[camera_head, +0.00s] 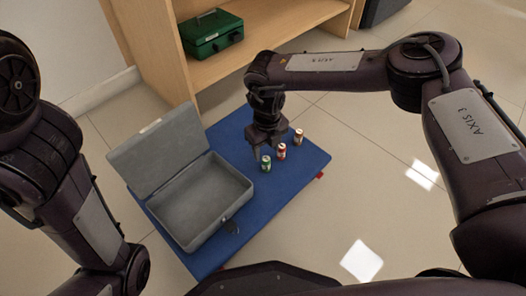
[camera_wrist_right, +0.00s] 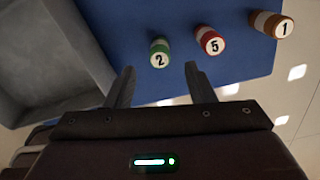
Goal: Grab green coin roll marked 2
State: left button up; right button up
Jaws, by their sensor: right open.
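The green coin roll marked 2 (camera_head: 266,163) stands on the blue mat, nearest the grey box; in the right wrist view (camera_wrist_right: 160,53) its number faces the camera. A red roll marked 5 (camera_head: 281,151) stands beside it, and it also shows in the right wrist view (camera_wrist_right: 210,41). A brown roll marked 1 (camera_head: 298,136) stands farther right, also in the right wrist view (camera_wrist_right: 272,25). My left gripper is out of view.
An open grey cash box (camera_head: 200,205) with raised lid (camera_head: 158,152) stands left of the rolls on the blue mat (camera_head: 303,163). A green cash box (camera_head: 212,34) sits on a wooden shelf (camera_head: 275,43) behind. The mat right of the rolls is clear.

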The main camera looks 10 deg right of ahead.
aim_at(266, 158)
notch_tip(266, 158, down, 3)
jog(key=shift+r+b, duration=0.1)
jog(key=shift+b, duration=0.75)
notch_tip(266, 158, down, 5)
jog(key=b, duration=0.4)
jog(key=shift+b, duration=0.3)
jog(key=shift+r, duration=0.15)
grip_shut()
